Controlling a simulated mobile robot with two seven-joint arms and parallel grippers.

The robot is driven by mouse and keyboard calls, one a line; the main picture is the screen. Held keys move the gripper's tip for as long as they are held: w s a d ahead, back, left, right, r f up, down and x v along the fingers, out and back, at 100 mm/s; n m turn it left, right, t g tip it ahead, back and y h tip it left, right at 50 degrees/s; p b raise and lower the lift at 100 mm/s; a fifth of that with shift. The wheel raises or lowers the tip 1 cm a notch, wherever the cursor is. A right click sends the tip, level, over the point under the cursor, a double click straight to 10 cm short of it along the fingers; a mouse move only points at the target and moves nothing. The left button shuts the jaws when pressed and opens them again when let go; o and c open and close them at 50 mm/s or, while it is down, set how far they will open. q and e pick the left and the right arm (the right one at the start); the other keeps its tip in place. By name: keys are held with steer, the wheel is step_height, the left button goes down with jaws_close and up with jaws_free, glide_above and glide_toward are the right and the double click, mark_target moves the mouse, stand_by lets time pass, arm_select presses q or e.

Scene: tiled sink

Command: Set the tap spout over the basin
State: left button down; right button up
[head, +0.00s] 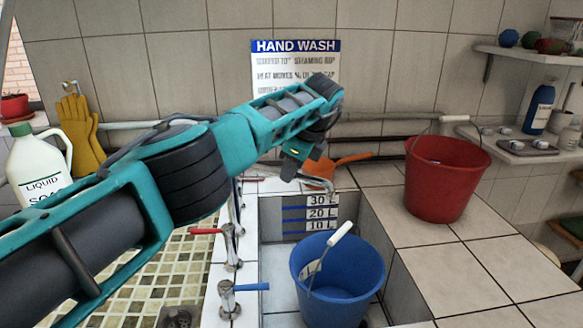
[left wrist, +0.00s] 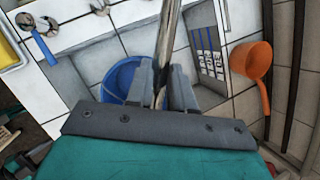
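The chrome tap spout (head: 319,182) shows in the head view just below my left gripper (head: 298,164), by the back end of the tiled basin (head: 276,262). Most of the spout is hidden behind my arm. In the left wrist view the spout (left wrist: 170,35) runs as a shiny pipe down between the fingers of my left gripper (left wrist: 166,85). The fingers lie close against it on both sides and look shut on it. The basin wall carries a blue-striped litre scale (head: 310,213). My right gripper is out of view.
A blue bucket (head: 337,285) stands in the basin. Taps with a red handle (head: 206,231) and a blue handle (head: 252,286) line its left ledge. An orange scoop (head: 335,164) lies behind, and a red bucket (head: 443,180) stands on the right counter. A soap jug (head: 38,165) is at left.

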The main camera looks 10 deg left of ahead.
arm_select(q)
steer(key=c, duration=1)
jaws_free()
steer(key=v, duration=1.3)
